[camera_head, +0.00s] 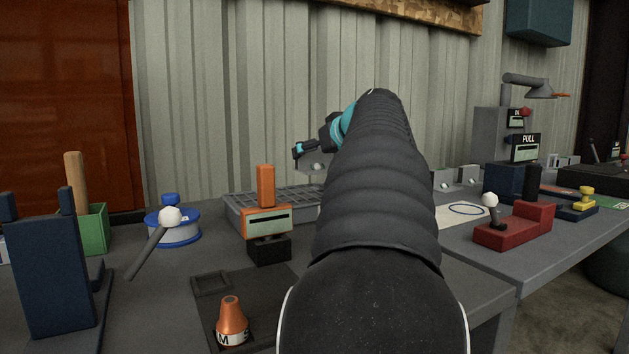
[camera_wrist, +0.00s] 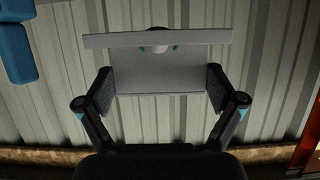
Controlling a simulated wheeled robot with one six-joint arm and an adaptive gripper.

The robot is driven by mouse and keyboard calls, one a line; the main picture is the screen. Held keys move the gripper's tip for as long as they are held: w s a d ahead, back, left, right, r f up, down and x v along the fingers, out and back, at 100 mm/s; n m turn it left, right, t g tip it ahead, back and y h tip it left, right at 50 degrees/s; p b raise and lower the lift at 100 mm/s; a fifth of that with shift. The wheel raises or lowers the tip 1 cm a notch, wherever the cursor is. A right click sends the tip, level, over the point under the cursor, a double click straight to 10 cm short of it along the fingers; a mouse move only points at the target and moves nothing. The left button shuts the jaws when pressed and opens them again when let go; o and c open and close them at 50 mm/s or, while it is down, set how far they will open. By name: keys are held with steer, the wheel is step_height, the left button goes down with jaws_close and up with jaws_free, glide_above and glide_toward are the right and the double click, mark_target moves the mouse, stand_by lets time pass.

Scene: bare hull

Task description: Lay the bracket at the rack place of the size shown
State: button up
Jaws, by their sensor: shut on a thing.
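My gripper (camera_wrist: 160,84) is shut on a grey metal bracket (camera_wrist: 145,72), with one finger at each side of its plate. The bracket has a wide flange and a pale round spot. In the head view my gripper (camera_head: 304,150) is small and far off, in front of the corrugated wall, and the bracket (camera_head: 312,162) shows partly below it. An orange dial cone (camera_head: 231,315) on a dark plate at the front carries the letters M and S; I cannot tell which one is set. I cannot make out a sized rack place.
A grey grid tray (camera_head: 245,216) lies behind an orange display box (camera_head: 267,221). Similar grey pieces (camera_head: 445,181) stand right of my arm. A blue spool (camera_head: 180,236), green box (camera_head: 93,228), navy stand (camera_head: 45,275) and red block (camera_head: 510,229) are around. My arm hides the middle.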

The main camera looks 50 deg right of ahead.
mark_target(316, 169)
steer(key=shift+w+a+f, duration=0.3)
steer(key=shift+f, duration=0.05)
steer(key=shift+f+b, duration=1.3)
steer(key=shift+f, duration=0.55)
steer(key=shift+f+b, duration=0.25)
steer(key=shift+b, duration=0.05)
steer(key=o, duration=0.8)
steer(key=shift+r, duration=0.1)
steer(key=shift+o, duration=0.2)
steer(key=shift+r, duration=0.1)
steer(key=shift+s+r+p, duration=0.15)
steer(key=shift+p, duration=0.2)
steer(key=v, duration=0.7)
steer(key=shift+s+b, duration=0.15)
steer(key=shift+b, duration=0.15)
